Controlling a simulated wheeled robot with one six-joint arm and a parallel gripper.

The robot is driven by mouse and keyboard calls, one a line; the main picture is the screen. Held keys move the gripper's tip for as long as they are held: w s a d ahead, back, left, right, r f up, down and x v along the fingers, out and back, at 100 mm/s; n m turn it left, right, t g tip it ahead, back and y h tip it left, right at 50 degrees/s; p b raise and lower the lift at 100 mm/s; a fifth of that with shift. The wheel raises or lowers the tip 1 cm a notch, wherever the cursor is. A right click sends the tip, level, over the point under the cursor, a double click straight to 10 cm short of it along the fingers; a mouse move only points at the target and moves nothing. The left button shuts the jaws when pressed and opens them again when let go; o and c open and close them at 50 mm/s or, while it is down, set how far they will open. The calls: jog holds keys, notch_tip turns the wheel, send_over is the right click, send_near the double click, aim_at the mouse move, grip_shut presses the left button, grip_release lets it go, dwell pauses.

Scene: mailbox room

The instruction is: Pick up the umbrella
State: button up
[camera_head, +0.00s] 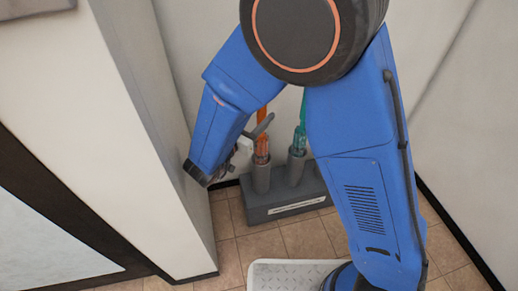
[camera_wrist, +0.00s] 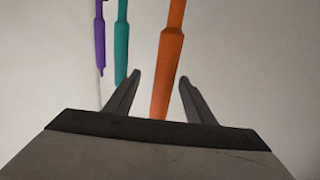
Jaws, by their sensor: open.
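The orange umbrella (camera_wrist: 172,45) is upright in the wrist view, in line with the gap between the fingers of my gripper (camera_wrist: 160,77). My gripper is open, and no contact with the umbrella shows. The gripper body hides the umbrella's lower part in that view. In the head view the orange umbrella (camera_head: 262,150) stands in the grey umbrella stand (camera_head: 285,207), and my gripper (camera_head: 256,133) is beside it, partly hidden by my arm. A teal umbrella (camera_head: 299,140) stands to its right in the same stand.
The wrist view also shows the teal umbrella (camera_wrist: 121,40) and a purple umbrella (camera_wrist: 100,35) left of the orange one. A white wall corner (camera_head: 150,130) is close on the left of my arm. Tiled floor (camera_head: 300,238) lies in front of the stand.

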jog(key=x, duration=0.7)
jog(key=shift+w+a+f, duration=0.2)
jog(key=shift+a+f, duration=0.05)
jog(key=shift+a, duration=0.05)
grip_shut()
